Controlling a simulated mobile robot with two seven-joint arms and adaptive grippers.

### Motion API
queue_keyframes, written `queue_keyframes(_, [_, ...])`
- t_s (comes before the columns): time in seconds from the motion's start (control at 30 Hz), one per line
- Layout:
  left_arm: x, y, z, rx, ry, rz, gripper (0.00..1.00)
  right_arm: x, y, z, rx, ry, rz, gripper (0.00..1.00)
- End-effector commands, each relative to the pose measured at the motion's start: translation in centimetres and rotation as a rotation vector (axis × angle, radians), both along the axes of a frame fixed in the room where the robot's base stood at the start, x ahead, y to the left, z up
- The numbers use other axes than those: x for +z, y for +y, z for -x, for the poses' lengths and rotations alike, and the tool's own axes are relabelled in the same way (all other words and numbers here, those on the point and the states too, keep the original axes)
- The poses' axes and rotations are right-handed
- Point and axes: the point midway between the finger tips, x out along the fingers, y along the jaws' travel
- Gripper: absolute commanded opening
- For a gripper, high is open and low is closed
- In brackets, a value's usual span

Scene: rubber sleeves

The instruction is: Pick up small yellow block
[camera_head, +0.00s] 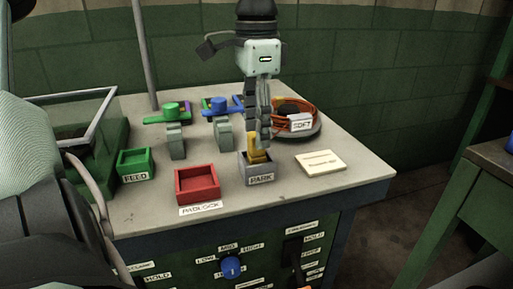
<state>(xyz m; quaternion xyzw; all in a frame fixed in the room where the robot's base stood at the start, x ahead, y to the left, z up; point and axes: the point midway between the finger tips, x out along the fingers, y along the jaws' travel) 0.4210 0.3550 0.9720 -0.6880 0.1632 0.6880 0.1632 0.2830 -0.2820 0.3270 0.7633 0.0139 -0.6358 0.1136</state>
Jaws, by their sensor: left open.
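The small yellow block (258,150) stands in the grey tray labelled PARK (257,176), near the middle of the table. Its upper part is partly covered by my gripper's fingers. My left gripper (259,142) points straight down from above, with its fingertips at the block's top. Its fingers are seen nearly edge-on, and I cannot tell whether they touch the block. My right gripper is not in view.
A red PADLOCK tray (197,184) and a green FEED tray (136,163) stand left of the grey tray. Grey brackets with green (171,108) and blue (219,104) parts stand behind. A round SOFT holder with orange cord (294,116) and a cream card (320,161) lie right.

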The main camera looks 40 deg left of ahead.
Motion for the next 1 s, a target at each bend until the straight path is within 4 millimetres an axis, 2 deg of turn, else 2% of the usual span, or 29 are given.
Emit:
queue_keyframes(0.13, [-1.7, 0.0, 0.1, -0.001, 0.002, 0.001, 0.50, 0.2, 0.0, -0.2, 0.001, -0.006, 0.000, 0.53])
queue_keyframes(0.4, [-2.0, 0.0, 0.1, -0.001, 0.000, 0.001, 0.50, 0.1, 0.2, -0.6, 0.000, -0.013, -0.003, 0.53])
queue_keyframes(0.8, [-1.9, 0.0, 0.0, -0.001, 0.000, 0.000, 0.00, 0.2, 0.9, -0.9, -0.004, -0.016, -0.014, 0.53])
queue_keyframes(1.0, [-1.9, 0.0, 0.0, -0.001, 0.000, 0.000, 0.00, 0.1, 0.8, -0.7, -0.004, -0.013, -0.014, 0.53])
